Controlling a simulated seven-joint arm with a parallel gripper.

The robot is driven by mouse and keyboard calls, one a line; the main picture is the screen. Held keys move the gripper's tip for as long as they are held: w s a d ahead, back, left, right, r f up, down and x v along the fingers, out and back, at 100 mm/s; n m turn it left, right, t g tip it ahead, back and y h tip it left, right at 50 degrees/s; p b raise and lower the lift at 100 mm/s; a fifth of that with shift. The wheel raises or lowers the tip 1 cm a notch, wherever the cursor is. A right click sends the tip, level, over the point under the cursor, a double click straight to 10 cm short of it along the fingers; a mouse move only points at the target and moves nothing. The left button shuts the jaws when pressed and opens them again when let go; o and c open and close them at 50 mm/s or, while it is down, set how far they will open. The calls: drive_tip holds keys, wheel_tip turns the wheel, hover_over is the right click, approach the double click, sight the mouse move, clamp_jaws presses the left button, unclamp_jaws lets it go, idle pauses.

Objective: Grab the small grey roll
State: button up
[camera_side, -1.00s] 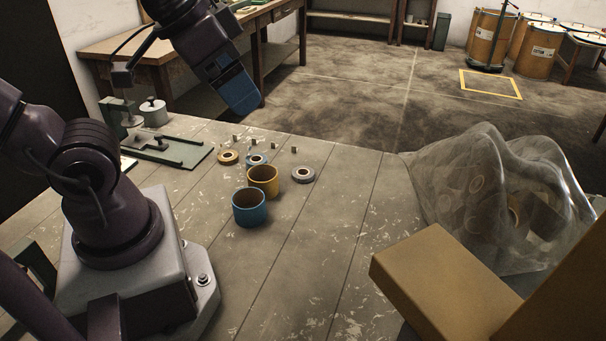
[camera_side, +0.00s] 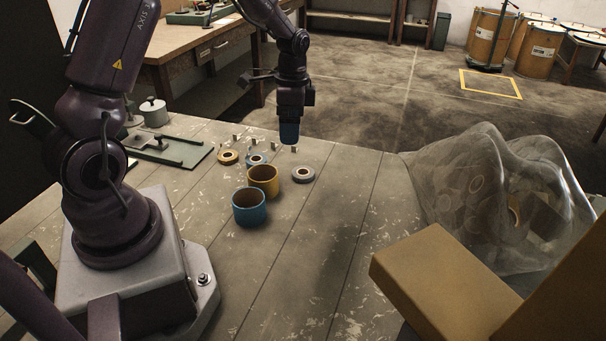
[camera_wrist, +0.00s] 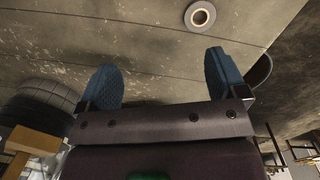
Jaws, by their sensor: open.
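The small grey roll (camera_side: 303,174) lies flat on the table, right of the yellow and blue rolls in the side view. In the wrist view the grey roll (camera_wrist: 200,16) shows at the top edge, beyond the fingertips and toward the right finger. My gripper (camera_side: 289,133) points down above the far edge of the table, higher than the grey roll and behind it. In the wrist view its two blue fingers (camera_wrist: 162,76) are wide apart with nothing between them.
A large yellow roll (camera_side: 263,179) and a large blue roll (camera_side: 249,207) stand left of the grey roll. A small orange roll (camera_side: 228,157) and small light-blue roll (camera_side: 256,160) lie behind. A clear bag (camera_side: 500,200) and cardboard box (camera_side: 440,275) fill the right. The table's middle is clear.

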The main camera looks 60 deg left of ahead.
drive_tip(key=w+a+f+m, duration=0.3)
drive_tip(key=f+m, duration=0.1)
drive_tip(key=m, duration=0.5)
hover_over(303, 168)
drive_tip(key=d, duration=0.2)
drive_tip(key=shift+t, duration=0.4)
drive_tip(key=f, duration=0.4)
drive_tip(key=s+f, duration=0.1)
drive_tip(key=f, duration=0.1)
drive_tip(key=shift+a+f, duration=0.2)
drive_tip(key=shift+w+a+f, duration=0.1)
drive_tip(key=shift+f, duration=1.4)
drive_tip(key=shift+w+f, duration=0.1)
drive_tip(key=shift+f, duration=1.4)
drive_tip(key=c, duration=1)
